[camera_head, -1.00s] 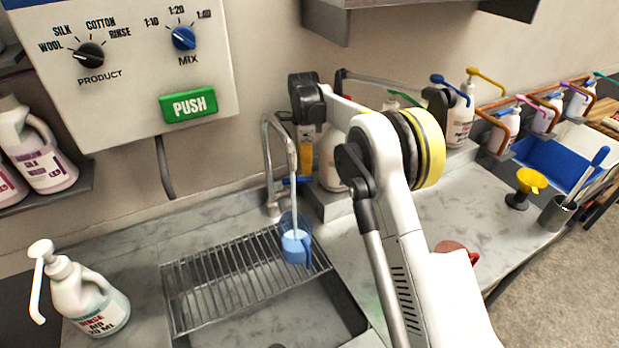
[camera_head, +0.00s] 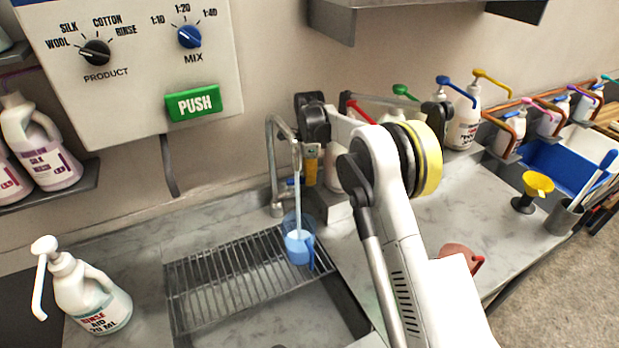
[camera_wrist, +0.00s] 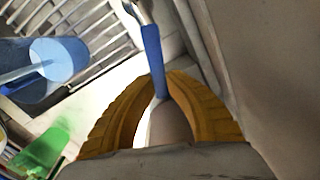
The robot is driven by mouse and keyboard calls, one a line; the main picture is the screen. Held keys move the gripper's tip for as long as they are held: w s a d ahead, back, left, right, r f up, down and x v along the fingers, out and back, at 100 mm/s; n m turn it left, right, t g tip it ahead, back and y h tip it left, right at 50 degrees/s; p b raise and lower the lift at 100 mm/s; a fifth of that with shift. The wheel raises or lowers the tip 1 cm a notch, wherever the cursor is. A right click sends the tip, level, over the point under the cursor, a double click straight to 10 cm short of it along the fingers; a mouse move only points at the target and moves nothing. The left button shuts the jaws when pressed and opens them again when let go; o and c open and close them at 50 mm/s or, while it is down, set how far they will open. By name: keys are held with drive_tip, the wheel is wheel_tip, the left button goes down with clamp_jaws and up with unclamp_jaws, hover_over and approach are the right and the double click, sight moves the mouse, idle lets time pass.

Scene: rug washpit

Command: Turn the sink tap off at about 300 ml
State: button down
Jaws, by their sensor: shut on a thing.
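The sink tap (camera_head: 272,160) is a grey arched spout at the back of the sink. A thin stream (camera_head: 297,195) runs from it into a clear blue measuring jug (camera_head: 300,252) on the wire rack. The jug holds light blue liquid, also visible in the wrist view (camera_wrist: 58,60); I cannot read its scale. In the wrist view, the blue tap lever (camera_wrist: 152,50) runs between the yellow fingers of my gripper (camera_wrist: 164,84), which is shut on it. In the head view my gripper's yellow part (camera_head: 311,172) shows beside the tap, mostly hidden by my arm.
The wire rack (camera_head: 205,290) spans the sink. A rinse aid pump bottle (camera_head: 88,297) stands at the left. The dispenser box (camera_head: 130,60) with a green PUSH button hangs above. Several pump bottles, a yellow funnel (camera_head: 537,185) and a reddish cup (camera_head: 461,256) are at the right.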

drive_tip(key=w+n, duration=0.1)
drive_tip(key=n, duration=0.1)
drive_tip(key=w+n, duration=0.1)
drive_tip(key=shift+a+n, duration=0.2)
drive_tip(key=shift+n, duration=0.2)
drive_tip(key=c, duration=1.3)
unclamp_jaws()
drive_tip(key=shift+f, duration=0.1)
drive_tip(key=shift+c, duration=0.2)
wheel_tip(320, 180, up, 12)
